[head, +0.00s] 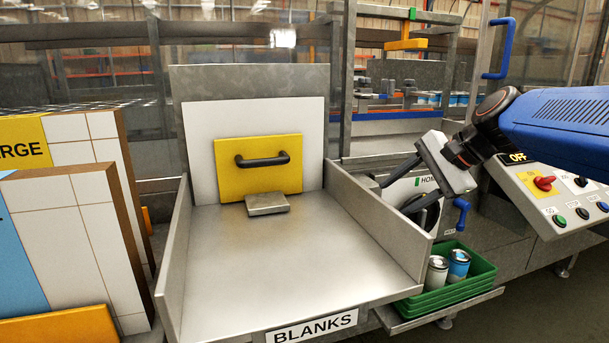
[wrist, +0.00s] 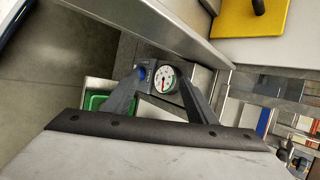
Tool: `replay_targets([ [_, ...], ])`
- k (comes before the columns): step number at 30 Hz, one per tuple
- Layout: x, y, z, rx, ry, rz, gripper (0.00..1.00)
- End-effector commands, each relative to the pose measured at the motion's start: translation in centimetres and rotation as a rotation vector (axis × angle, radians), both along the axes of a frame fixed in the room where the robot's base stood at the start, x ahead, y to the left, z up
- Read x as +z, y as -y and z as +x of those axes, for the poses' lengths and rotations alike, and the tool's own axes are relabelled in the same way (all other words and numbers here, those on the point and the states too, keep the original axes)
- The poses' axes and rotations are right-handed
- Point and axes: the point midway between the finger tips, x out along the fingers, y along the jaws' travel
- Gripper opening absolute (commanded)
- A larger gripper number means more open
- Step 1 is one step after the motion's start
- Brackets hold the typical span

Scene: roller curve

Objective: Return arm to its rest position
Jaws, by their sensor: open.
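My gripper (head: 392,194) hangs at the right of the metal blanks tray (head: 270,255) in the head view, at the end of my blue arm. Its jaws are open and nothing is seen between them. In the wrist view its two dark fingers (wrist: 163,73) stand apart, with a round white dial gauge (wrist: 163,79) visible in the gap beyond them. I cannot tell how far off the gauge is. The gripper partly hides the panel marked "HOM" (head: 427,180) in the head view.
A yellow plate with a black handle (head: 258,167) leans at the tray's back, behind a small metal block (head: 267,204). A green crate (head: 450,290) with cans stands lower right. A control panel (head: 550,200) reads OFF. The tray floor is mostly bare.

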Motion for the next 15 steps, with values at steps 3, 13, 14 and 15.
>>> replay_targets([
  [3,-3.3,0.7,-4.4,0.105,0.061,-0.172,0.52],
  [13,-11.8,4.4,-14.3,0.446,0.204,-0.633,0.52],
  [14,-12.6,4.8,-15.0,0.479,0.215,-0.671,0.52],
  [15,-13.5,5.3,-16.0,0.521,0.229,-0.72,0.52],
])
